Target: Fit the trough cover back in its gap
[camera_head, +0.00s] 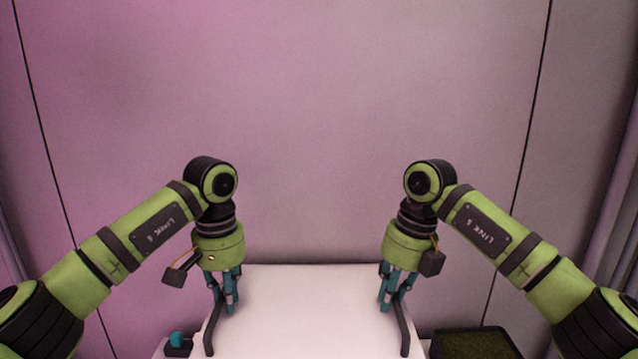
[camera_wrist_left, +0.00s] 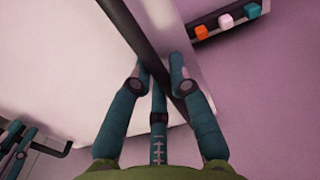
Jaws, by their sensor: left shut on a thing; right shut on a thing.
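The trough cover (camera_head: 305,315) looks like a broad white panel with a dark bar along each side; it fills the lower middle of the head view, cut off by the bottom edge. In the left wrist view the white panel (camera_wrist_left: 55,60) lies left of the bar. My left gripper (camera_head: 223,303) is shut on the left bar, its teal fingers around it (camera_wrist_left: 158,72). My right gripper (camera_head: 391,303) is shut on the right bar; its fingers also show at the lower left of the wrist view (camera_wrist_left: 14,145). I cannot make out the gap, nor whether the cover touches anything beneath.
A dark rack (camera_wrist_left: 228,22) with orange, pale pink and teal blocks lies beyond the left bar; its end with a teal block (camera_head: 177,338) shows at lower left of the head view. A dark tray with green contents (camera_head: 475,344) sits at lower right. A plain wall stands behind.

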